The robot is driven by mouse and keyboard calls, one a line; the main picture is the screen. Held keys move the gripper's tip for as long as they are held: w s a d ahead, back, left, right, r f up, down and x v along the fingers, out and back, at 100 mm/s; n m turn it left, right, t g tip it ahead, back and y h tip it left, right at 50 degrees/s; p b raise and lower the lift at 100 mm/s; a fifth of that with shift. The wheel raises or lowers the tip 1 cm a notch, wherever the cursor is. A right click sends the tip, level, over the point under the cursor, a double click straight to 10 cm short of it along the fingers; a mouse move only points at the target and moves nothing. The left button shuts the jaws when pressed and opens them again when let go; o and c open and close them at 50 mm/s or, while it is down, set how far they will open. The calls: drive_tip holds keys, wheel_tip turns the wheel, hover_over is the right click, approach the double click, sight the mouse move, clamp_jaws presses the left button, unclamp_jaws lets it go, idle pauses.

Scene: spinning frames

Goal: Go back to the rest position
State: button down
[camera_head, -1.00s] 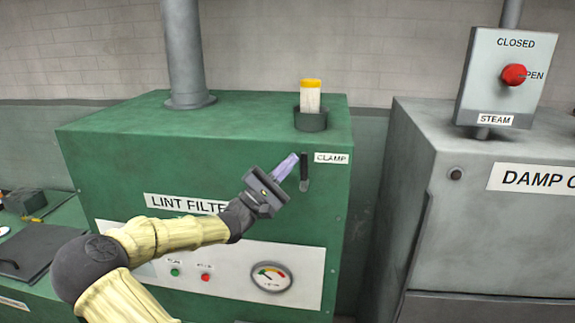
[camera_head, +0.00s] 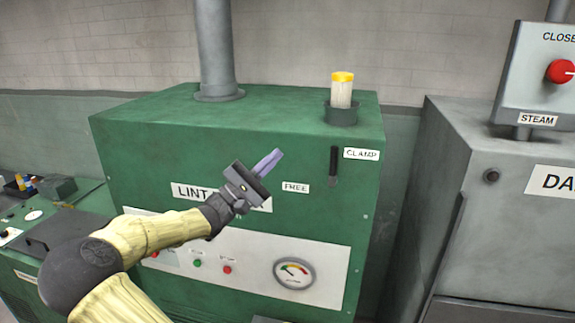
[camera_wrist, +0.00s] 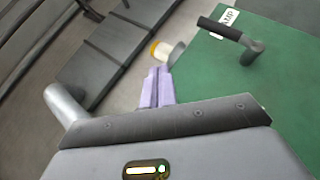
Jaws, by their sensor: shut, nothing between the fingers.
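My gripper (camera_head: 268,162) is in front of the green lint filter cabinet (camera_head: 140,150), left of the black clamp lever (camera_head: 333,163). Its pale purple fingers are shut with nothing between them. The wrist view shows the shut fingers (camera_wrist: 157,85) too, with the black lever (camera_wrist: 232,32) apart from them at upper right. The lever stands upright beside the CLAMP label (camera_head: 361,154) in the head view. A FREE label (camera_head: 295,188) sits lower left of it. My gripper and arm cover part of the LINT FILTER label.
A yellow-capped pale cartridge (camera_head: 342,92) stands in a dark socket (camera_head: 341,116) on the cabinet top. A grey pipe (camera_head: 214,45) rises behind. At right is a grey damp cabinet (camera_head: 480,220) with a red steam knob (camera_head: 560,71). A gauge (camera_head: 294,272) is below.

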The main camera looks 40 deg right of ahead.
drive_tip(key=shift+w+a, duration=0.25)
drive_tip(key=shift+a, duration=0.35)
drive_tip(key=shift+w+a, duration=0.25)
drive_tip(key=shift+a, duration=0.3)
drive_tip(key=shift+w, duration=0.1)
drive_tip(key=shift+f, duration=0.1)
